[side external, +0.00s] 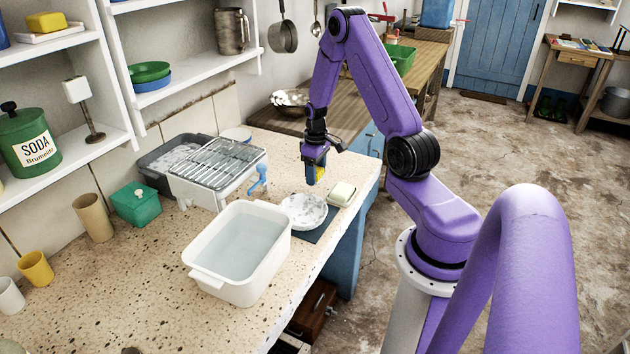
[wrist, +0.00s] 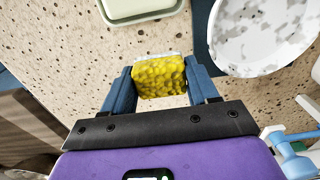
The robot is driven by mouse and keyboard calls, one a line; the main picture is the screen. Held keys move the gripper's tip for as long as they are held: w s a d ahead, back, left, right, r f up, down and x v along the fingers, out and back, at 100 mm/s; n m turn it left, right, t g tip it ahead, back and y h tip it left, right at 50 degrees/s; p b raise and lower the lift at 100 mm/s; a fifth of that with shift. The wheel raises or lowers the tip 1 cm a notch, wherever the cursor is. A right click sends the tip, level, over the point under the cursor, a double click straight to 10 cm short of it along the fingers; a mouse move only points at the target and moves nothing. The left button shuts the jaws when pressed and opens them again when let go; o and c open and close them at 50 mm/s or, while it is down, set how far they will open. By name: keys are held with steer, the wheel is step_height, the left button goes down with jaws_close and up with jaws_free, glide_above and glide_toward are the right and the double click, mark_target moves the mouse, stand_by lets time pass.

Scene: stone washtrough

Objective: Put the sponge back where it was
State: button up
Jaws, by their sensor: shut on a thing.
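The yellow sponge (side external: 320,173), with a pale layer on one side, is between the fingers of my gripper (side external: 313,172). In the wrist view the two blue fingers of my gripper (wrist: 162,83) are shut on the sponge (wrist: 160,78) from both sides. In the side view it is held above the speckled stone counter, behind a white dish with grey patches (side external: 303,209) and a soap dish with a pale bar (side external: 341,194). In the wrist view the white dish (wrist: 265,35) is at upper right and the soap dish (wrist: 142,10) at the top edge.
A white basin of water (side external: 205,277) stands at the front of the counter. A dark blue mat (side external: 322,230) lies partly under the white dish. Bare counter shows below the sponge.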

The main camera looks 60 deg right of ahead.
steer(key=shift+w+d+f, duration=0.1)
steer(key=shift+f, duration=0.15)
steer(key=shift+w+f, duration=0.1)
steer(key=shift+f, duration=1.5)
steer(key=shift+f, duration=0.1)
steer(key=o, duration=0.7)
steer(key=shift+o, duration=0.2)
